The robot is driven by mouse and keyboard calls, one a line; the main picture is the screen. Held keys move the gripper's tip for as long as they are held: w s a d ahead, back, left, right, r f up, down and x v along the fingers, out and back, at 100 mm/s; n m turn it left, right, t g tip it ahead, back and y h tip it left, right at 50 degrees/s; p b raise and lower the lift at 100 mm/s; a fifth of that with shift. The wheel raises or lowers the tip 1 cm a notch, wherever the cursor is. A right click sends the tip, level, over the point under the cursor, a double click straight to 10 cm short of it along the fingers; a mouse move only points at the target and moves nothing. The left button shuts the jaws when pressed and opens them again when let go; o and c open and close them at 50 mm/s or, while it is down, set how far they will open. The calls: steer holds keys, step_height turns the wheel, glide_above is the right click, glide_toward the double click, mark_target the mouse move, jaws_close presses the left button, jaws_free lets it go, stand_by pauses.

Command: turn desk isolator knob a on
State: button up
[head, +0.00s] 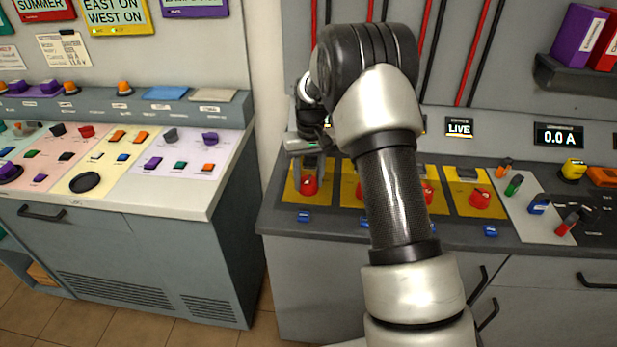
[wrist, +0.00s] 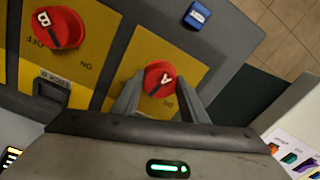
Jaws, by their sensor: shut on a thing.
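Red knob A (wrist: 160,77) sits on a yellow plate of the grey desk, with its letter on top. My gripper (wrist: 158,92) is around it in the wrist view, with one finger on each side, shut on the knob. A small label shows beside the knob between the fingers, partly covered. In the head view knob A (head: 309,186) is the leftmost red knob, and my gripper (head: 307,170) comes down over it from behind. The fingertips are hard to make out there. How far the knob is turned I cannot tell clearly.
Red knob B (wrist: 57,28) is on the neighbouring yellow plate, with lock B (wrist: 52,88) beside it. My arm covers part of the other plates. A LIVE display (head: 459,128) and a 0.0 A meter (head: 558,135) stand behind.

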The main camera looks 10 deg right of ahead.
mark_target(308, 179)
steer(key=n+p, duration=0.1)
steer(key=n, duration=0.4)
steer(key=shift+r+n, duration=0.1)
steer(key=shift+n, duration=0.2)
steer(key=n+p, duration=0.1)
steer(key=n, duration=0.4)
steer(key=shift+w+n, duration=0.1)
steer(key=shift+n, duration=0.3)
steer(key=o, duration=1)
steer(key=shift+o, duration=0.2)
step_height(308, 179, up, 17)
steer(key=p, duration=0.1)
steer(key=shift+w+r, duration=0.15)
